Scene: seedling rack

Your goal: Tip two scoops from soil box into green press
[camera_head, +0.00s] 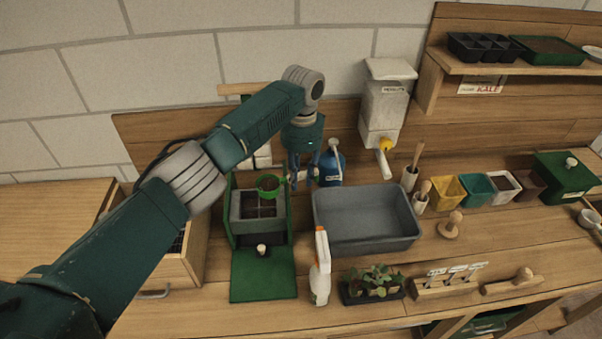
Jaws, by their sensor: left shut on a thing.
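My left gripper (303,172) hangs over the back of the bench, shut on a small green scoop (268,179). The scoop's round cup is above the back of the green press (233,228); I cannot tell clearly what is in the cup. The press has a green frame, a grey gridded block (245,228) with dark cells, and a flat green front plate (263,279) with a pale knob. A grey tub (367,244) stands right of the press with a bare-looking inside; I cannot tell whether it is the soil box. My right gripper is not in view.
A blue bottle (331,166) stands close behind the gripper. A white spray bottle (320,277) and a seedling tray (372,295) stand in front of the tub. A white dispenser (384,108) hangs above. Coloured pots and a green lidded box (566,184) are at right.

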